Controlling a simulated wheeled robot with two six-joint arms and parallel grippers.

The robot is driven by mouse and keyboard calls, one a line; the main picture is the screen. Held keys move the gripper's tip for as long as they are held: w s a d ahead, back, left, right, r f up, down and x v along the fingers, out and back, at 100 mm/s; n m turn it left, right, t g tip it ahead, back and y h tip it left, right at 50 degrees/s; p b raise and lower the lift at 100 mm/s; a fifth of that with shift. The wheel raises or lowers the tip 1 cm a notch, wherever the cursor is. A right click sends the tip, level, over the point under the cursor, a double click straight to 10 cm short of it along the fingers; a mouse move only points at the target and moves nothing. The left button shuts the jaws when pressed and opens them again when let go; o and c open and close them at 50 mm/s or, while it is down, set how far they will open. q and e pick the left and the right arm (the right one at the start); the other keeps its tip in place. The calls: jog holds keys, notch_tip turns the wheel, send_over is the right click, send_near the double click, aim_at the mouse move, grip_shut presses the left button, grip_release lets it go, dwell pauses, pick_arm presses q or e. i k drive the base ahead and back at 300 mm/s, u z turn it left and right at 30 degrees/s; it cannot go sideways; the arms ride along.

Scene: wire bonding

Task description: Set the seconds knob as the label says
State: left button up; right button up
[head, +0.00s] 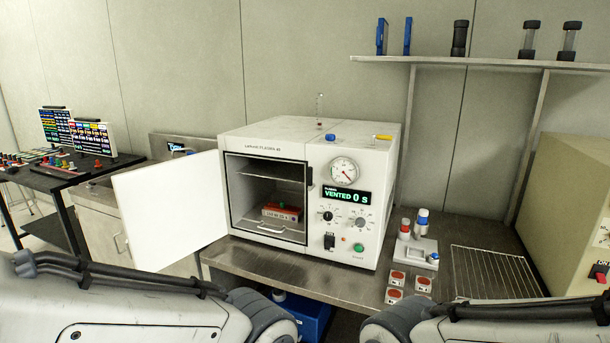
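A white plasma cleaner (268,135) stands on the steel bench. Its front panel has a small black knob (327,216) and, to its right, a grey knob (360,222) ringed by scale marks. The lettering by both knobs is too small to read, so I cannot tell which is the seconds knob. The display (346,196) reads "VENTED 0 S". An orange-red box with a white label (281,213) lies inside the open chamber; its lettering is too small to read surely. Only my arm links show at the bottom; neither gripper is in view.
The chamber door (165,213) is swung open to the left. A grey stand with red- and blue-capped bottles (420,246) and several small red-labelled pieces (396,278) sit right of the cleaner. A wire rack (495,272) lies farther right. A shelf (480,63) hangs above.

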aim_at(360, 222)
jog(key=u, duration=1.55)
jog(key=i, duration=0.8)
jog(key=z, duration=2.15)
